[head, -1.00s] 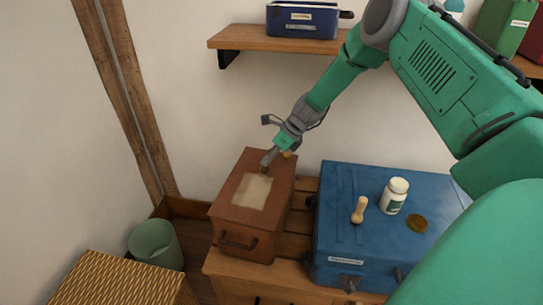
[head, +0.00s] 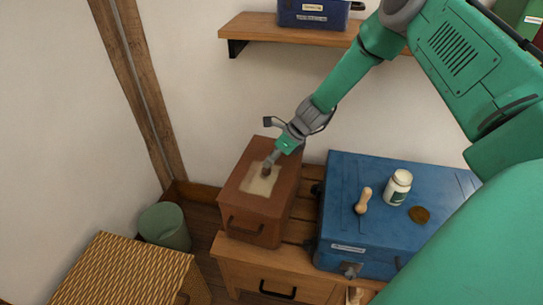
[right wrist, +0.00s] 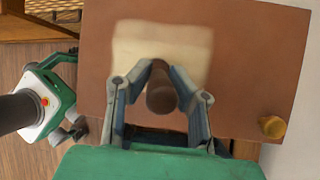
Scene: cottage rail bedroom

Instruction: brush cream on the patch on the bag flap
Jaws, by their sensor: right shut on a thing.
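The brown bag (head: 256,217) stands on the wooden bench, and a pale cream-coloured patch (head: 254,184) lies on its top flap. My right gripper (head: 269,166) is over the far part of the patch, shut on a dark brown round brush (right wrist: 161,92). In the right wrist view the brush is between the fingers, over the lower part of the patch (right wrist: 190,45). Whether its tip touches the patch is hidden. An open white jar (head: 397,188) with a green label stands on the blue case. My left gripper is not in the head view.
The blue case (head: 360,235) sits right of the bag, bearing a wooden-handled tool (head: 363,200) and a brown lid (head: 419,214). A green bin (head: 165,227) and woven hamper (head: 120,275) stand left. A shelf (head: 290,33) is above.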

